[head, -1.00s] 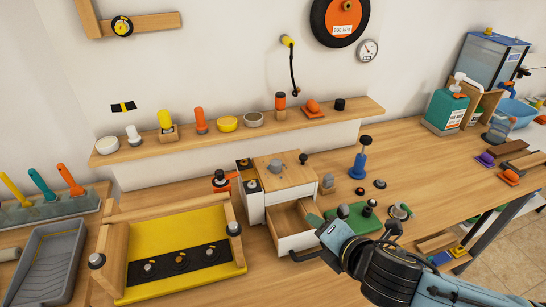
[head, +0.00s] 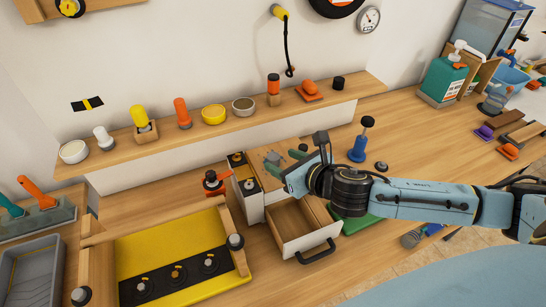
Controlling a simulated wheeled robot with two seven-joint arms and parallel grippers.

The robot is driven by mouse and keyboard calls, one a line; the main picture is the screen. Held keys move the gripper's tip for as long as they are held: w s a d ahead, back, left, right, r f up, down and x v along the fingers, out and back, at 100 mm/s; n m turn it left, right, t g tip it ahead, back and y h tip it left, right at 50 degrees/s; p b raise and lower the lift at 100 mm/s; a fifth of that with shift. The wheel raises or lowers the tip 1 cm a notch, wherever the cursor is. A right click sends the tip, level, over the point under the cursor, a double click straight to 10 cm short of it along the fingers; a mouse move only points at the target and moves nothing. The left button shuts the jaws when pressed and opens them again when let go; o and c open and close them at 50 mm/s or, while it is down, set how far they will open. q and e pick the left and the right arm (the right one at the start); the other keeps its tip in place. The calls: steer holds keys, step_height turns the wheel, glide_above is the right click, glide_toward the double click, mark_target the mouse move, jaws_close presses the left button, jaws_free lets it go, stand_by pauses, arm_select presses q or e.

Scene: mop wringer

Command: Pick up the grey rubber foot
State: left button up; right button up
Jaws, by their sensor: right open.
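The grey rubber foot (head: 271,157) appears to be the small grey piece on the wooden top of the small white cabinet, partly hidden by my right gripper. My right gripper (head: 282,161) is open over the cabinet top, with its fingers reaching left around or just beside the foot. I cannot tell whether they touch it. My left gripper is not in view.
The cabinet's drawer (head: 294,222) stands open and looks empty. A yellow tray (head: 150,249) with a black knob strip lies to the left. A shelf (head: 222,131) with several small items runs behind. A blue plunger-like tool (head: 360,147) stands right of the gripper.

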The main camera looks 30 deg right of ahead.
mark_target(275, 157)
steer(key=shift+w+f, duration=0.1)
steer(key=shift+w, duration=0.15)
steer(key=shift+w+a+f, duration=0.1)
steer(key=shift+w+f, duration=0.25)
steer(key=shift+w, duration=0.2)
steer(key=x, duration=0.3)
steer(key=shift+w+f, duration=0.3)
steer(key=shift+w, duration=0.1)
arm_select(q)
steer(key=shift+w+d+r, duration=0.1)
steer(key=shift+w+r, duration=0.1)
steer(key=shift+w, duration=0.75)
arm_select(e)
steer(key=c, duration=1)
step_height(275, 157, up, 10)
steer(key=shift+p, duration=0.8)
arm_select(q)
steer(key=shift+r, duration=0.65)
arm_select(e)
steer(key=shift+s, duration=0.1)
